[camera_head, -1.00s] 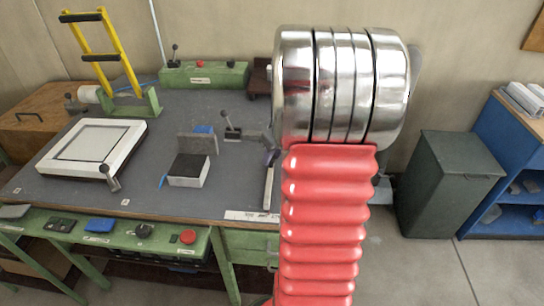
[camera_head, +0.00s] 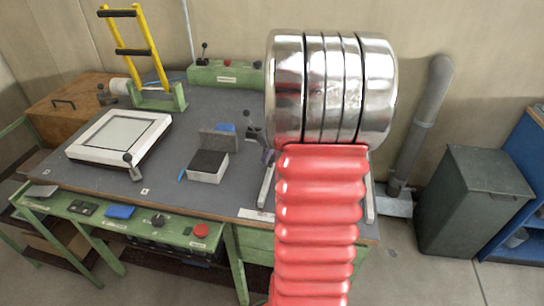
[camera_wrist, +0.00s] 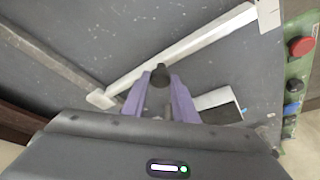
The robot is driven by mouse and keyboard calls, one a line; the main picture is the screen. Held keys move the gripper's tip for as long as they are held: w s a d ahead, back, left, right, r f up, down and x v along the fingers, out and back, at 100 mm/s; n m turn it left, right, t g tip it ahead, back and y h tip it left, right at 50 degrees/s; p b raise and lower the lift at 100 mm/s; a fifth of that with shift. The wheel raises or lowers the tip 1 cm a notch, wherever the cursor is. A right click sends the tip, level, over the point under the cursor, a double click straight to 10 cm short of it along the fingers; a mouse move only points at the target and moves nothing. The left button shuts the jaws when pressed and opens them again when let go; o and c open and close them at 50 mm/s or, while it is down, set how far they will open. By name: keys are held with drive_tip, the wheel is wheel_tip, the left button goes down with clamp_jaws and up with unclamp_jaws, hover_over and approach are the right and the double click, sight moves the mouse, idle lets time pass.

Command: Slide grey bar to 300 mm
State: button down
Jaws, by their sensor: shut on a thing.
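In the wrist view, the purple fingers of my gripper (camera_wrist: 160,84) are closed around a small black knob (camera_wrist: 160,72). What the knob is fixed to is hidden. A light bar (camera_wrist: 190,48) runs diagonally behind the fingers, from near them up to a white label (camera_wrist: 268,14) at the table edge. A darker grey bar (camera_wrist: 55,58) lies to the left, slanting the other way. Which one is the task's grey bar I cannot tell. In the head view my arm hides most of this spot. A light bar (camera_head: 265,185) and another (camera_head: 370,197) show on either side of it.
The grey bench (camera_head: 225,115) holds a small white box with a black top (camera_head: 208,166), a black-knobbed lever (camera_head: 250,132), a framed white panel (camera_head: 120,135) and a yellow frame (camera_head: 150,50). A dark bin (camera_head: 475,200) stands on the floor to the right.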

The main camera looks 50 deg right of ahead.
drive_tip(key=c, duration=1.4)
unclamp_jaws()
drive_tip(key=shift+c, duration=0.2)
drive_tip(key=shift+s+r, duration=0.1)
drive_tip(key=v, duration=1.3)
drive_tip(key=shift+s+r, duration=0.2)
